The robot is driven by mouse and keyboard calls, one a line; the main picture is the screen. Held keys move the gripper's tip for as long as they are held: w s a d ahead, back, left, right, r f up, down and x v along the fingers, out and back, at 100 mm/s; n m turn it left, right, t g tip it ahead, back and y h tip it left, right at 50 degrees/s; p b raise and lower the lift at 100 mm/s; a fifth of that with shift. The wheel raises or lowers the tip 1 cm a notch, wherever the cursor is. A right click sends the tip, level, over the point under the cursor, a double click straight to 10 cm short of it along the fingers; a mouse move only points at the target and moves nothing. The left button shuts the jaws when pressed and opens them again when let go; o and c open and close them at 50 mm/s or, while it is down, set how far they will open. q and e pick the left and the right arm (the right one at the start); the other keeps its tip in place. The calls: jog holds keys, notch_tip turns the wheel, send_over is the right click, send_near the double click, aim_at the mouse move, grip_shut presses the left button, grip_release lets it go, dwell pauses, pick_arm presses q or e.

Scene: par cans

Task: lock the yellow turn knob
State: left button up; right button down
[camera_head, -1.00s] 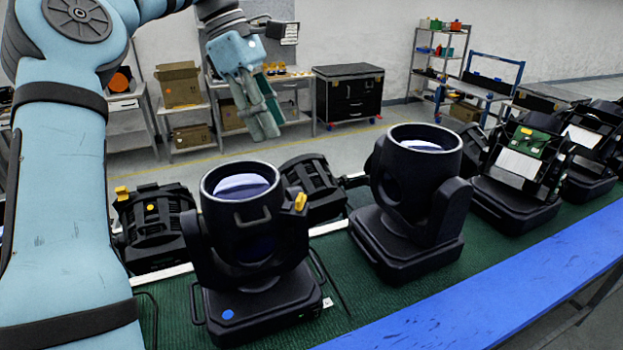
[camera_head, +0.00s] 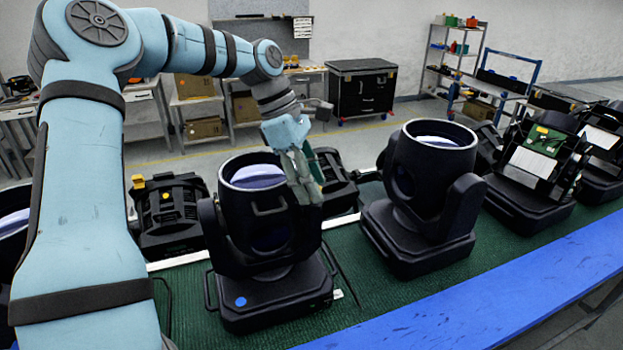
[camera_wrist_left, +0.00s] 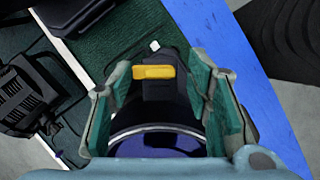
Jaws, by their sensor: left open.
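The yellow turn knob (camera_wrist_left: 153,72) shows in the left wrist view as a short bar lying crosswise on the black arm of the nearest moving-head lamp. The lamp (camera_head: 265,295) stands upright on the green belt in the head view, with its round lens facing up. My left gripper (camera_head: 308,192) points down at the right arm of this lamp and hides most of the knob there. In the left wrist view its fingers (camera_wrist_left: 158,76) are open, one on each side of the knob, with gaps on both sides. I cannot tell how far above the knob the fingertips are.
A second upright lamp (camera_head: 425,235) stands close to the right on the green belt (camera_head: 375,295). Another black unit with a yellow part (camera_head: 165,215) lies behind left. A blue rail (camera_head: 480,305) runs along the front edge. Shelves and a black case (camera_head: 362,90) stand far behind.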

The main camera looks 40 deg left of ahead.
pick_arm(q)
jog(key=shift+s, duration=0.1)
jog(key=shift+c, duration=1.3)
grip_shut()
